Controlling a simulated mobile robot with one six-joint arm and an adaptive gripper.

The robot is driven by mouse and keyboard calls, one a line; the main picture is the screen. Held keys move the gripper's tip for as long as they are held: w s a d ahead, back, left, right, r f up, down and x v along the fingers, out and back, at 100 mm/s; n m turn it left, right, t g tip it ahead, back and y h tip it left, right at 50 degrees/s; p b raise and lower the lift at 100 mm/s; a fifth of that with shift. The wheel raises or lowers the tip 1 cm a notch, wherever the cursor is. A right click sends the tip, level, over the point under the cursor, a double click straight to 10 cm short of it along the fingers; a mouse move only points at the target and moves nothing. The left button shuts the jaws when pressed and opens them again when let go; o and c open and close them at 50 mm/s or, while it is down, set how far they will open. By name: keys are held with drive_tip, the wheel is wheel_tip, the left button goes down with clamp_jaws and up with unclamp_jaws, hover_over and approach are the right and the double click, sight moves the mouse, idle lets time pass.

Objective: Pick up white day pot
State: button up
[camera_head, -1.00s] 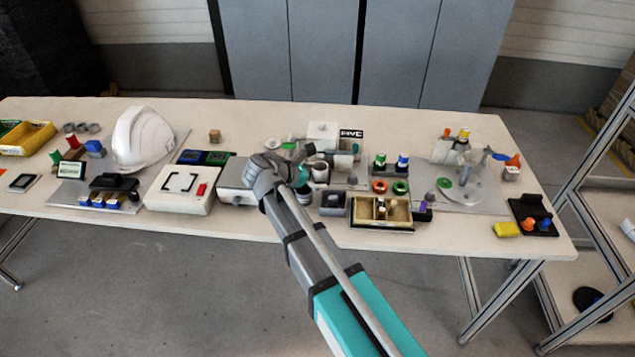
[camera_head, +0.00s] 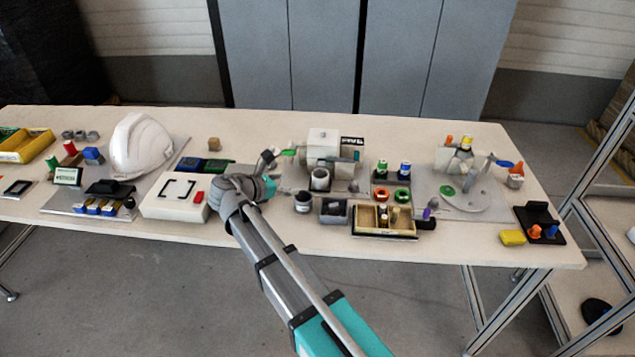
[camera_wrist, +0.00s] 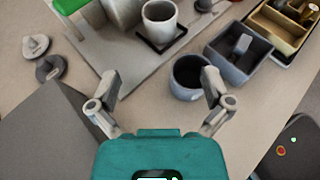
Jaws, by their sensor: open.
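Two pots are in view and I cannot tell by name which is the white day pot. A pale grey-white pot (camera_wrist: 159,22) stands upright on a dark square coaster in the wrist view; it also shows in the head view (camera_head: 320,180). A darker grey pot (camera_wrist: 188,78) with a dark inside stands upright on the table nearer to me; in the head view (camera_head: 303,202) it has a pale band. My gripper (camera_wrist: 159,86) is open and empty. Its right finger overlaps the darker pot's right edge in the picture; contact cannot be told.
A grey open box (camera_wrist: 238,55) stands close right of the darker pot, with a divided wooden tray (camera_wrist: 283,28) beyond. A grey plate (camera_wrist: 125,62) carries the coaster and a machine. Two small grey parts (camera_wrist: 50,68) lie left. A white helmet (camera_head: 140,145) stands farther left.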

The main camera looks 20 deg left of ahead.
drive_tip(key=b, duration=0.3)
approach(326, 175)
drive_tip(key=shift+w+d+f, duration=0.2)
drive_tip(key=shift+w+f, duration=0.1)
drive_tip(key=shift+f, duration=0.35)
drive_tip(key=shift+w+d, duration=0.2)
drive_tip(key=shift+w, duration=0.15)
drive_tip(key=shift+w, duration=0.1)
drive_tip(key=shift+r+b+x, duration=0.1)
drive_tip(key=shift+b+x, duration=0.15)
drive_tip(key=shift+x, duration=1)
drive_tip(key=shift+r+b+x, duration=0.15)
drive_tip(key=shift+b+x, duration=0.1)
drive_tip(key=shift+x, duration=1.05)
drive_tip(key=shift+d, duration=0.15)
drive_tip(key=c, duration=0.9)
